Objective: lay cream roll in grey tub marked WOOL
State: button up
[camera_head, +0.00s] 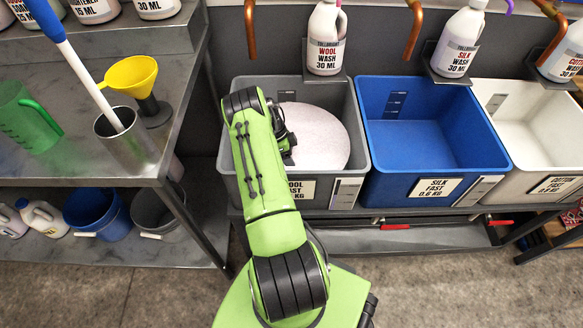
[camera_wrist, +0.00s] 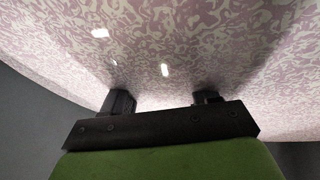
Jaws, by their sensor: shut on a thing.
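The grey tub (camera_head: 354,172) marked WOOL stands left of the blue tub. My gripper (camera_head: 290,148) reaches down into this tub, at the left part of the pale surface. In the wrist view my gripper (camera_wrist: 163,98) has its fingers apart, with their tips running into the mottled surface (camera_wrist: 170,45).
The blue tub (camera_head: 432,132) marked SILK and a white tub (camera_head: 545,150) marked COTTON stand to the right. Wash bottles (camera_head: 326,38) and copper spouts (camera_head: 414,30) hang over the back rims. A metal bench (camera_head: 70,165) with a yellow funnel (camera_head: 130,73) is at left.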

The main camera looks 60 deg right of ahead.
notch_tip(320, 180, down, 4)
jog(key=shift+r+b, duration=0.15)
jog(key=shift+b, duration=0.4)
jog(key=shift+r, duration=0.1)
jog(key=o, duration=1.3)
jog(key=p+v, duration=0.2)
jog(key=v, duration=1)
jog(key=shift+p, duration=0.4)
jog(key=shift+s, duration=0.15)
